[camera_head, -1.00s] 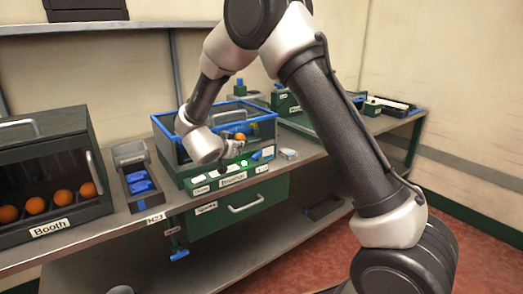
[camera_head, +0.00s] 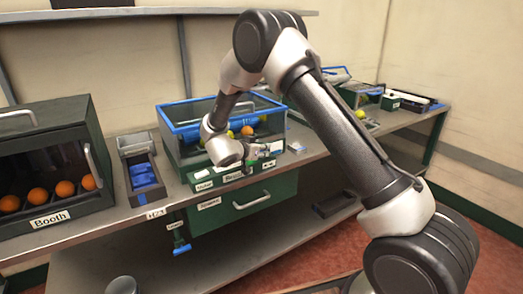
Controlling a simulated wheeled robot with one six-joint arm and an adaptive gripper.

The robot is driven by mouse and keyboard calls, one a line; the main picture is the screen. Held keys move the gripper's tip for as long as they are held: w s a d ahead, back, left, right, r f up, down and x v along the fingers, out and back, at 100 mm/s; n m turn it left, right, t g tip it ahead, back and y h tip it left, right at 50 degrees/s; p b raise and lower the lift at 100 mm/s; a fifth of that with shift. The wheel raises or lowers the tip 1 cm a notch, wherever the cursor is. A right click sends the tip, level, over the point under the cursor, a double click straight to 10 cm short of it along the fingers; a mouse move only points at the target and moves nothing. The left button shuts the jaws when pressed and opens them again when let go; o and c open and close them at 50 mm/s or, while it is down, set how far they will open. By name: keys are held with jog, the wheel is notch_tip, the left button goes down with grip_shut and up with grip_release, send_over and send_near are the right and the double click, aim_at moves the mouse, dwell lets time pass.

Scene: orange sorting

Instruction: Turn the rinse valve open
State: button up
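A green unit with a blue-rimmed clear basin (camera_head: 187,124) stands on the bench, with oranges and a yellow-green fruit inside. Its front panel (camera_head: 203,186) carries small labels that are too small to read surely. My gripper (camera_head: 264,152) is at the right part of this panel, close in front of it, and covers its controls. Its fingers are too small to show whether they are open or touching anything. A blue handle (camera_head: 181,248) hangs on a green fitting below the bench edge. I cannot tell which control is the rinse valve.
A booth (camera_head: 45,160) with several oranges stands at the left. A grey bin (camera_head: 145,190) holding blue items sits beside it. A green drawer (camera_head: 235,206) is shut under the unit. More trays and fruit are at the back right.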

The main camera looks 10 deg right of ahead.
grip_shut()
